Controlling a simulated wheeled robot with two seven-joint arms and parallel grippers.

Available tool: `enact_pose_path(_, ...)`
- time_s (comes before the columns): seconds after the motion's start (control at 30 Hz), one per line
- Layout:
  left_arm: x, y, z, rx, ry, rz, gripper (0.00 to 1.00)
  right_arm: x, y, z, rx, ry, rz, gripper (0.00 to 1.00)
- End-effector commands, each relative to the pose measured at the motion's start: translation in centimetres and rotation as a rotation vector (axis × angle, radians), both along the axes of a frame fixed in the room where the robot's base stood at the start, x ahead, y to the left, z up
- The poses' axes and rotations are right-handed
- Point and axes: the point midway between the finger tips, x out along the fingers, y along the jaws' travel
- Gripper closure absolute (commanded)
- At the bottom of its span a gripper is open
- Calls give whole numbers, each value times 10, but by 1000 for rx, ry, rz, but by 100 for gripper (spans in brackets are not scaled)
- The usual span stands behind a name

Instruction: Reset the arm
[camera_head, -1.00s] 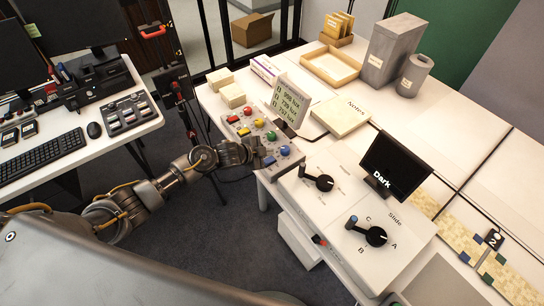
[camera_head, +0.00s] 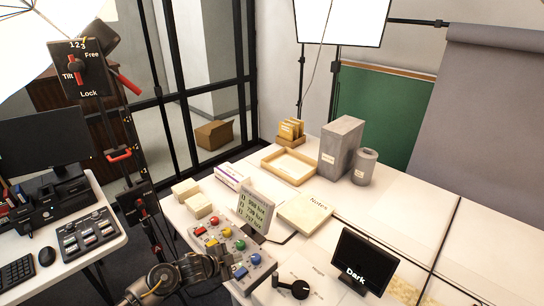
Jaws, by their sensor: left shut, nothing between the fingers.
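My left arm comes in from the bottom left in the head view. Its gripper (camera_head: 222,262) is shut and empty, at the near left edge of the button panel (camera_head: 236,262). The panel carries several coloured buttons, red, yellow, green and blue. I cannot tell whether the fingertips touch the panel. My right gripper is not in view.
A small display (camera_head: 255,207) stands behind the panel, and a notes box (camera_head: 305,212) lies beside it. A dark screen (camera_head: 363,262) and a black dial (camera_head: 292,288) are at the right. Grey boxes (camera_head: 340,147) and a wooden tray (camera_head: 289,166) stand farther back. A stand (camera_head: 130,130) rises at left.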

Motion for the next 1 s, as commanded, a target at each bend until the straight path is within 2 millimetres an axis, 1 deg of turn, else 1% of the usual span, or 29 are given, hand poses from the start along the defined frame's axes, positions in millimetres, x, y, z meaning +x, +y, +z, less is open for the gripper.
enact_pose_path(0.07,-11,-7,-3,-13,14,19,100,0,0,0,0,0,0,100)
enact_pose_path(0.17,-41,-19,-8,-43,56,93,100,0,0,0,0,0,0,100)
enact_pose_path(0.23,-74,-24,-10,-72,109,183,100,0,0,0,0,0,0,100)
enact_pose_path(0.27,-89,-23,-10,-86,137,234,100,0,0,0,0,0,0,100)
enact_pose_path(0.3,-112,-20,-9,-105,181,308,100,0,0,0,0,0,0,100)
enact_pose_path(0.37,-146,-11,-6,-128,252,423,100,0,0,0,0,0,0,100)
enact_pose_path(0.4,-167,-3,-4,-140,296,491,100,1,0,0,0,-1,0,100)
enact_pose_path(0.5,-211,16,0,-158,393,632,100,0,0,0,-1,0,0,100)
enact_pose_path(0.6,-249,32,5,-168,475,742,100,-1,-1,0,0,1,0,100)
enact_pose_path(0.7,-281,45,10,-174,544,832,100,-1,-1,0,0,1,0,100)
enact_pose_path(0.8,-309,56,15,-177,602,906,100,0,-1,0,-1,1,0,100)
enact_pose_path(1.0,-356,72,27,-180,701,1026,100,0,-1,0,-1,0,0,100)
